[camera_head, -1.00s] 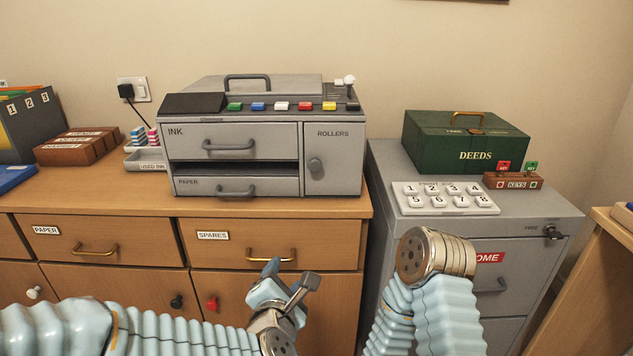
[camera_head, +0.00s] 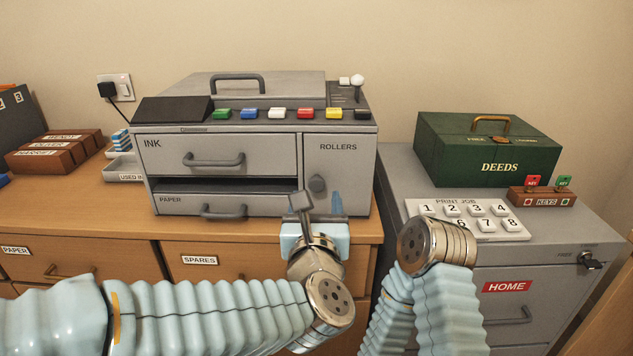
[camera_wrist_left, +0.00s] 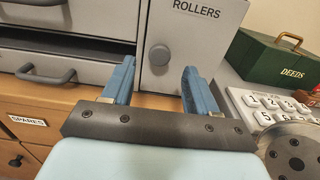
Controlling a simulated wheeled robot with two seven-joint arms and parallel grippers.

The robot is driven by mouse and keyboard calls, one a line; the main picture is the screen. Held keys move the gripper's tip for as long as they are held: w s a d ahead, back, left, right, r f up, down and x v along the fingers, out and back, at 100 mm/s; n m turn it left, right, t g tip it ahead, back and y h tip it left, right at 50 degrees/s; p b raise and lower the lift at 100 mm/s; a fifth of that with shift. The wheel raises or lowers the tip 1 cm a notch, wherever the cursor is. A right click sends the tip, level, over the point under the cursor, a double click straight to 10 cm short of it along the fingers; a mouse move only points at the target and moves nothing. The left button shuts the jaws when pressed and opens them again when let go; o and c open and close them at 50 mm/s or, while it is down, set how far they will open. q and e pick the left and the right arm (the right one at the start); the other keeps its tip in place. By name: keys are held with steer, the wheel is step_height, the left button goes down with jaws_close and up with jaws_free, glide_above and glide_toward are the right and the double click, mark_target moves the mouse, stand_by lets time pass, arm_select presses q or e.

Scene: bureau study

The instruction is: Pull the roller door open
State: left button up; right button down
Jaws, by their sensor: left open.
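The roller door (camera_head: 339,172) is the grey panel marked ROLLERS on the right of the grey printing machine. It looks shut. Its round grey knob (camera_head: 317,184) sits at its left side, and the knob also shows in the left wrist view (camera_wrist_left: 159,55). My left gripper (camera_head: 318,203) is open and empty, just in front of the door's lower part. In the left wrist view its two blue fingers (camera_wrist_left: 154,82) stand apart, with the knob beyond and between their tips, not visibly touched. My right arm's end shows at the lower right, but its fingers are not visible.
The INK drawer (camera_head: 222,158) and PAPER drawer (camera_head: 215,204) are left of the door. A grey cabinet to the right bears a number keypad (camera_head: 467,220), a green DEEDS box (camera_head: 488,150) and a key rack (camera_head: 543,198). The wooden sideboard has a narrow front edge.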

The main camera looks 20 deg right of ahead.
mark_target(317, 185)
arm_select(q)
steer(key=x, duration=0.5)
steer(key=shift+p, duration=0.4)
steer(key=shift+c, duration=0.3)
jaws_close()
